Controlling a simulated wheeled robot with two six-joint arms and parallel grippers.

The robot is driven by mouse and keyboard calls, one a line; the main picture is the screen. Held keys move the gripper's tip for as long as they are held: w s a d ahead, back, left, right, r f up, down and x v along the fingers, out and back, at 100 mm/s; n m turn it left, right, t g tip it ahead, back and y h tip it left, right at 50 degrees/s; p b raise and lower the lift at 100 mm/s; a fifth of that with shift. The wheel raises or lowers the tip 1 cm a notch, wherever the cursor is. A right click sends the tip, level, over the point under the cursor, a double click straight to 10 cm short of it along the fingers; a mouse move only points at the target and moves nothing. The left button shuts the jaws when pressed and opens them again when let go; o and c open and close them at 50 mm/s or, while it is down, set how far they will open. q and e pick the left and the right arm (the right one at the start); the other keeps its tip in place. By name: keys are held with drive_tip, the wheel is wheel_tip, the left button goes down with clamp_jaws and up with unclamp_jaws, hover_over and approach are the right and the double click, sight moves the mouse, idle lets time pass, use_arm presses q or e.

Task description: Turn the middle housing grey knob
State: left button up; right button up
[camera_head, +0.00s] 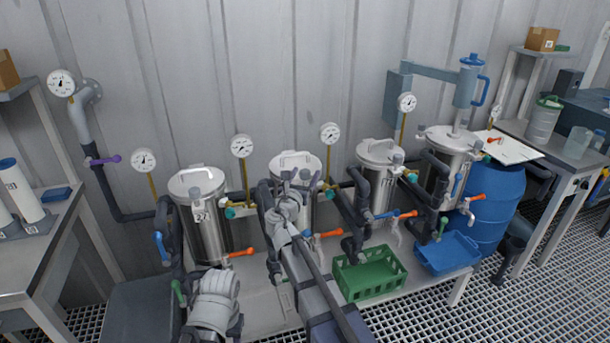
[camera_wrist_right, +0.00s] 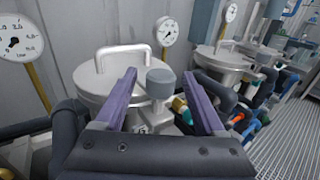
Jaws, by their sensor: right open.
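The grey knob (camera_wrist_right: 160,83) stands on a stem at the near edge of the lid of a steel housing (camera_wrist_right: 118,68), the second from the left in the head view (camera_head: 296,160). My right gripper (camera_wrist_right: 159,75) is open, with its two purple fingers on either side of the knob. A gap shows on each side, so nothing is gripped. In the head view, my right gripper (camera_head: 296,180) is over the front of this housing and hides much of it. My left gripper is not seen; a grey link of mine shows at the lower left.
Other steel housings stand left (camera_head: 205,230) and right (camera_head: 378,185), with gauges, dark pipes and orange-handled valves close around. A green crate (camera_head: 370,291) and a blue tray (camera_head: 473,257) sit on the bench at right. A blue drum (camera_head: 497,205) stands beyond.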

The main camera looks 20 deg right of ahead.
drive_tip(key=shift+w+d, duration=0.1)
drive_tip(key=shift+w, duration=0.15)
drive_tip(key=shift+s, duration=0.1)
drive_tip(key=shift+c, duration=0.4)
clamp_jaws()
